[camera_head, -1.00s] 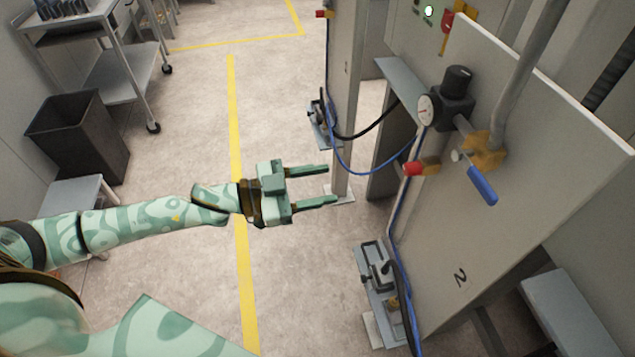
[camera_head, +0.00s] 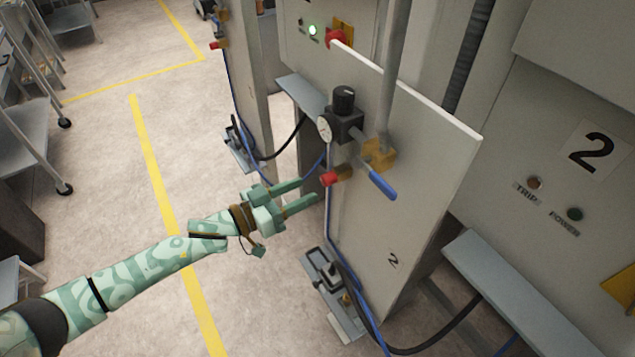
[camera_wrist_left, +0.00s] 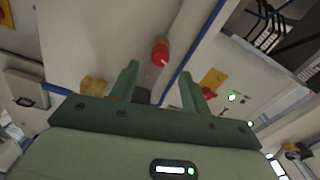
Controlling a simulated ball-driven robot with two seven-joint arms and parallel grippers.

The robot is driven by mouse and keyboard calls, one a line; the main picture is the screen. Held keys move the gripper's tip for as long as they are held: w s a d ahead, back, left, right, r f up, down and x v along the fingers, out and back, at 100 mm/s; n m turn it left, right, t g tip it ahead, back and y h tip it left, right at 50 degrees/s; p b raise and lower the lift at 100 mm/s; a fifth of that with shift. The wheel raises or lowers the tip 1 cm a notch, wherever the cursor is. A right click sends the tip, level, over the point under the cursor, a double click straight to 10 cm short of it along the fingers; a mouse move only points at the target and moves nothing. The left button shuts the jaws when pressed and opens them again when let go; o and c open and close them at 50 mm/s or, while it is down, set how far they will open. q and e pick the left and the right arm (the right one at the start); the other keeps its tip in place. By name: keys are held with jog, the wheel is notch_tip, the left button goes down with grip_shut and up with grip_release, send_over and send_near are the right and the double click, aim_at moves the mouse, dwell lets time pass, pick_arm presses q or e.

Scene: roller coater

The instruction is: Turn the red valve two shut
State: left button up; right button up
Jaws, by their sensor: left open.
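The red valve knob (camera_head: 329,179) sits on a brass fitting at the left edge of the upright grey panel marked 2 (camera_head: 430,160). My left gripper (camera_head: 308,190) is open and empty, just left of the knob, its fingers pointing toward it. In the left wrist view the red knob (camera_wrist_left: 160,52) lies ahead, between and a little beyond the open fingertips (camera_wrist_left: 158,70). A small gap seems to separate them, but I cannot tell its exact size. My right gripper is not in view.
A blue-handled lever (camera_head: 382,185), a gauge (camera_head: 325,127) and a black regulator knob (camera_head: 344,100) are on the same panel. A blue hose runs down its edge to a floor-level clamp fixture (camera_head: 328,280). Another red knob (camera_head: 216,44) is on the farther post.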

aim_at(322, 181)
pick_arm(q)
jog(key=x, duration=0.5)
jog(key=shift+w+d, duration=0.1)
jog(key=c, duration=1)
